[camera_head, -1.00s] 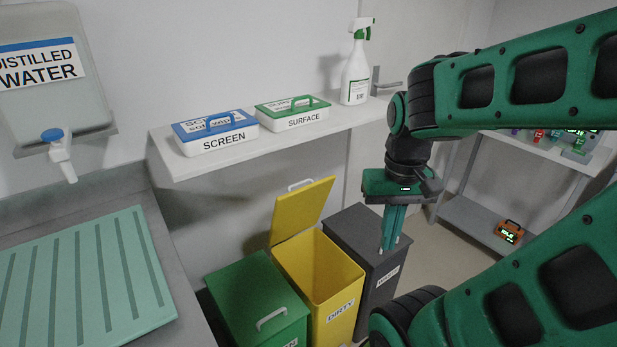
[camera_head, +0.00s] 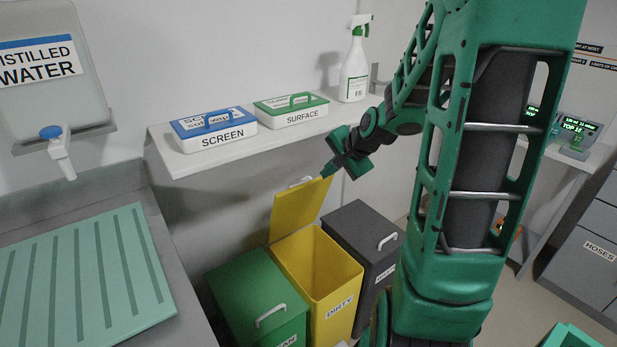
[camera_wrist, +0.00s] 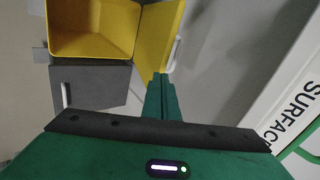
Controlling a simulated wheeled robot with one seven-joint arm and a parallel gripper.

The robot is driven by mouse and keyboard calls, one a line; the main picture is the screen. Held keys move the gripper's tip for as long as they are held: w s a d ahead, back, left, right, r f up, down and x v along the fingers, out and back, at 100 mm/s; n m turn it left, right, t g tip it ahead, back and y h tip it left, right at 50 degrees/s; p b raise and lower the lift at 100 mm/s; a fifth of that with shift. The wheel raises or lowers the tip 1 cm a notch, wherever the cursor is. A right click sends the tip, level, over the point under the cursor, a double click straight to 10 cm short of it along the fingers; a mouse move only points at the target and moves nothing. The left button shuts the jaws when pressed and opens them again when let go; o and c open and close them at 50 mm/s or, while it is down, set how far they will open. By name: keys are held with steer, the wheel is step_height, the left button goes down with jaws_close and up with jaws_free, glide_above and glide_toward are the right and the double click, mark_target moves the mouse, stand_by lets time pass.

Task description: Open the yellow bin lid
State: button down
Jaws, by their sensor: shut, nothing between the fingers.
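The yellow bin (camera_head: 325,275), labelled DIRTY, stands between a green bin and a dark grey bin. Its yellow lid (camera_head: 298,212) is raised and leans back towards the wall, with the bin's mouth open. A pale handle (camera_head: 300,182) is at the lid's top edge. My gripper (camera_head: 324,176) is shut and empty, with its fingertips close to the lid's top right corner; I cannot tell if they touch. In the wrist view my gripper (camera_wrist: 160,80) points towards the open yellow bin (camera_wrist: 92,25), beside the raised lid (camera_wrist: 157,40) and its handle (camera_wrist: 174,52).
The green bin (camera_head: 250,290) and dark grey bin (camera_head: 360,235) have shut lids. A shelf (camera_head: 190,163) above holds the SCREEN box (camera_head: 215,128), SURFACE box (camera_head: 292,110) and a spray bottle (camera_head: 355,75). A ribbed green mat (camera_head: 80,270) lies on the left counter.

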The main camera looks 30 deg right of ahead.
steer(key=w+m, duration=0.1)
steer(key=w, duration=0.1)
steer(key=t, duration=0.1)
glide_toward(305, 178)
steer(key=shift+x, duration=2.95)
steer(key=shift+d, duration=0.1)
steer(key=shift+w+r, duration=0.2)
steer(key=shift+w, duration=0.75)
steer(key=shift+w+r, duration=0.2)
steer(key=shift+w, duration=0.8)
